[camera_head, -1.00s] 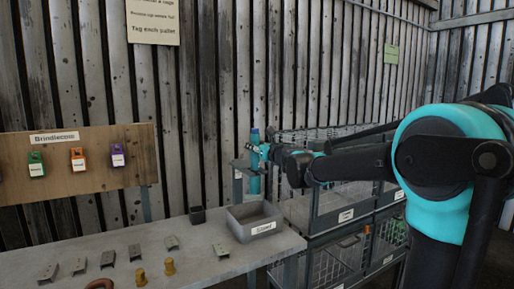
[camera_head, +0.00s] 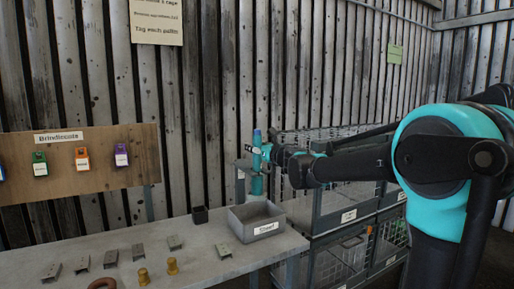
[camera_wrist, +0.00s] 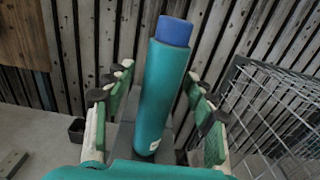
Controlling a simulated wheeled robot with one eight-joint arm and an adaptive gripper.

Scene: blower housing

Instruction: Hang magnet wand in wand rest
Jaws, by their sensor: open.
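The magnet wand is a teal cylinder with a blue top end; in the head view its lower part (camera_head: 256,186) and blue end show upright by the grey wand rest (camera_head: 241,168). The wand appears to hang in the rest, but the contact is hidden. In the wrist view the wand (camera_wrist: 166,85) stands between the spread fingers of my gripper (camera_wrist: 160,76), with gaps on both sides. My gripper is open around the wand's upper part; in the head view it (camera_head: 262,151) reaches in from the right.
A grey bin (camera_head: 240,226) and a small dark cup (camera_head: 200,215) stand on the bench (camera_head: 190,262) below. Several metal brackets lie at the bench's left. Wire cages (camera_head: 345,200) stand close on the right. A tag board (camera_head: 100,180) stands at the left.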

